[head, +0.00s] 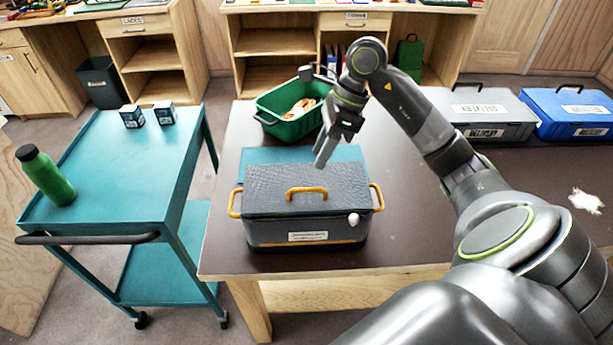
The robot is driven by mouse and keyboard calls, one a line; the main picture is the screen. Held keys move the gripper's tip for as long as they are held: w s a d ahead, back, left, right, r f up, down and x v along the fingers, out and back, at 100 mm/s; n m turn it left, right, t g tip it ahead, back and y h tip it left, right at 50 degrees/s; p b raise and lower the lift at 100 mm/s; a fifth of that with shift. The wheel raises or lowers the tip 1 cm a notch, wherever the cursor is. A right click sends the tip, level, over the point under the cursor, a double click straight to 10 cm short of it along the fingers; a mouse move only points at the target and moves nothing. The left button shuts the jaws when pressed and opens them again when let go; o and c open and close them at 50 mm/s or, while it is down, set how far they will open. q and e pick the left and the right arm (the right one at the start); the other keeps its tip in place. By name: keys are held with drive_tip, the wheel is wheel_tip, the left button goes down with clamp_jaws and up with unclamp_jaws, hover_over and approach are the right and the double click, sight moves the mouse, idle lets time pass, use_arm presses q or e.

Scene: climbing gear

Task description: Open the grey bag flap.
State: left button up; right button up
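The grey bag (270,232) stands on the brown table near its left front part. Its grey flap (265,190) lies flat across the top, closed, with a yellow handle (306,191) on it. Yellow loops sit at both ends, and a white label and a small white knob are on the front. My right gripper (322,152) hangs above the back right part of the flap, pointing down and apart from the handle. Its fingers overlap from this angle, so I cannot tell how far apart they are. My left gripper is not in view.
A green bin (268,125) with orange-white contents stands behind the bag, near a blue mat (262,157). Grey (470,108) and blue (563,106) cases stand back right. A teal cart (105,170) with a green bottle (46,176) is left. A white item (586,201) lies at right.

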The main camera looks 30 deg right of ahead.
sight(305, 184)
drive_tip(key=p+x, duration=0.1)
drive_tip(key=x, duration=0.8)
drive_tip(key=shift+f, duration=0.15)
clamp_jaws()
